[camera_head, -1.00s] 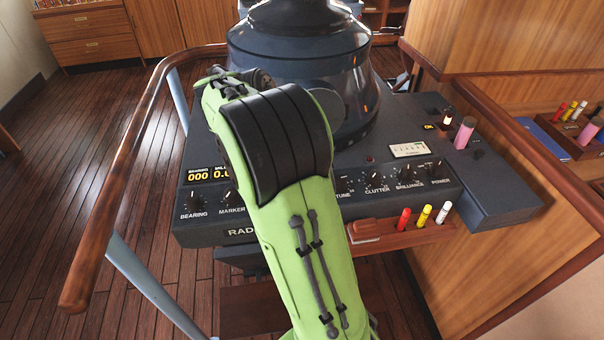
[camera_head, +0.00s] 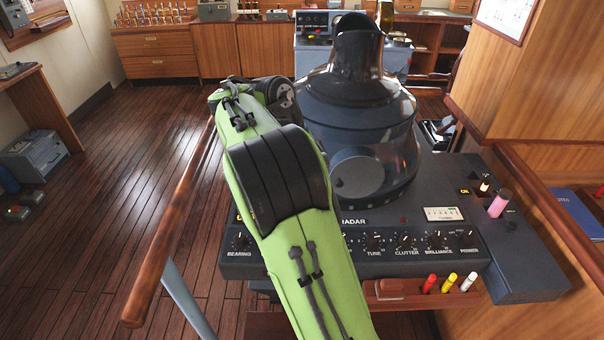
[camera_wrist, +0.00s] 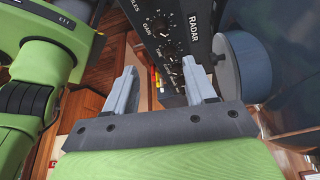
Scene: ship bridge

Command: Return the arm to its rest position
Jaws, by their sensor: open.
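My green arm (camera_head: 285,185) reaches up and forward across the left part of the radar console in the head view, and its far end bends away near the top left of the radar. My gripper is hidden behind the arm there. In the wrist view my gripper (camera_wrist: 165,90) is open, its two grey fingers apart with nothing between them. Beyond the fingers the radar panel (camera_wrist: 172,35) shows tilted, with its knobs. The gripper appears apart from the panel.
The radar console (camera_head: 530,260) has a dark hood (camera_head: 355,100) close right of my arm. A wooden handrail (camera_head: 175,235) runs along the left. Red, yellow and white markers (camera_head: 449,283) stand in a wooden holder at the front. The floor (camera_head: 120,190) at left is open.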

